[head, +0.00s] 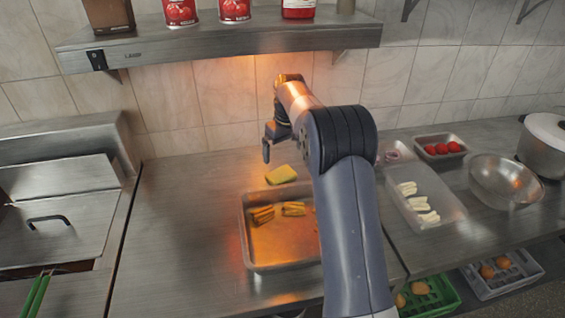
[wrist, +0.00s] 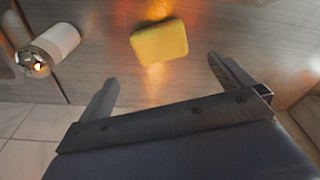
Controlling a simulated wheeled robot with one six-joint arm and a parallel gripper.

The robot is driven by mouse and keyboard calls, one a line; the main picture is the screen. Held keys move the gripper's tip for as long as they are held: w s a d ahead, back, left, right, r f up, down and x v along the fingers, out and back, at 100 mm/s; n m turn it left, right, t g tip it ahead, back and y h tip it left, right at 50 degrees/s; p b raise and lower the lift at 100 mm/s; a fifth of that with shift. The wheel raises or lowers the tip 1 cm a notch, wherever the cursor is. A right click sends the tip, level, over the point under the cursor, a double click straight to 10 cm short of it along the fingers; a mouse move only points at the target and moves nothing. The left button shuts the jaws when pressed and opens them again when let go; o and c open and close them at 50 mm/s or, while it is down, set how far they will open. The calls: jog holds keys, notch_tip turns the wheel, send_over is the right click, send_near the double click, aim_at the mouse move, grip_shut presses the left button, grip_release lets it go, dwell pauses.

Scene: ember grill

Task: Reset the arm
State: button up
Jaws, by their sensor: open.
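My arm rises through the middle of the head view, and my gripper (head: 267,148) hangs to its left, under the shelf and above the counter. In the wrist view my gripper (wrist: 165,78) has its two fingers wide apart with nothing between them. A yellow sponge-like block (head: 281,175) lies on the counter behind the metal tray. It also shows in the wrist view (wrist: 160,42), beyond the fingertips and apart from them. My arm hides part of the tray's right side.
A metal tray (head: 247,226) holds browned food pieces. A steel shelf (head: 230,47) with red cans hangs above. At right are a tray (head: 455,211) with pale pieces, a bowl (head: 505,182) and a pot (head: 545,140). The counter left of the metal tray is clear.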

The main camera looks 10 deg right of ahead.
aim_at(281, 173)
jog(key=shift+s+r, duration=0.1)
jog(key=shift+r, duration=0.6)
jog(key=f, duration=0.4)
jog(key=w+f+p, duration=0.1)
jog(key=f, duration=0.7)
jog(key=shift+w+a+p, duration=0.15)
jog(key=shift+a+p, duration=0.1)
jog(key=shift+p, duration=0.1)
jog(key=shift+w+r, duration=0.15)
jog(key=shift+r, duration=0.15)
jog(key=shift+r+b, duration=0.45)
jog(key=shift+r, duration=0.95)
